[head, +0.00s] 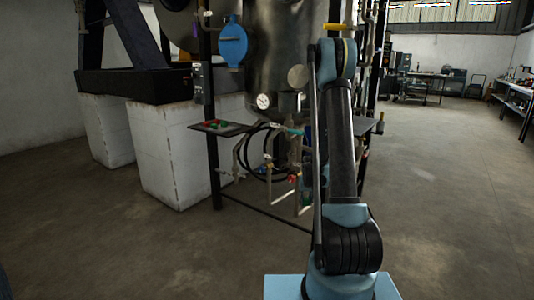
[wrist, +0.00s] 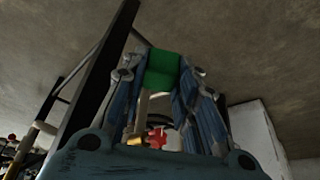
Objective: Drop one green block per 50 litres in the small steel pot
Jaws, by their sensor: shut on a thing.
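In the wrist view a green block (wrist: 163,72) sits between the two blue fingers of my gripper (wrist: 163,78), which is shut on it. In the head view my own arm hides most of the gripper, and I cannot make out the held block. A dark shelf (head: 238,129) on the left of the condenser frame carries small green and red pieces (head: 216,124), too small to count. A round white dial (head: 263,101) is on the steel vessel (head: 283,50); its reading is not legible. I cannot make out the small steel pot in either view.
Black frame posts (head: 212,160), hoses and pipes (head: 270,150) crowd the area below the vessel. A second dark shelf (head: 366,124) is partly behind my arm. White blocks (head: 170,150) stand on the left. The floor (head: 440,190) on the right is clear.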

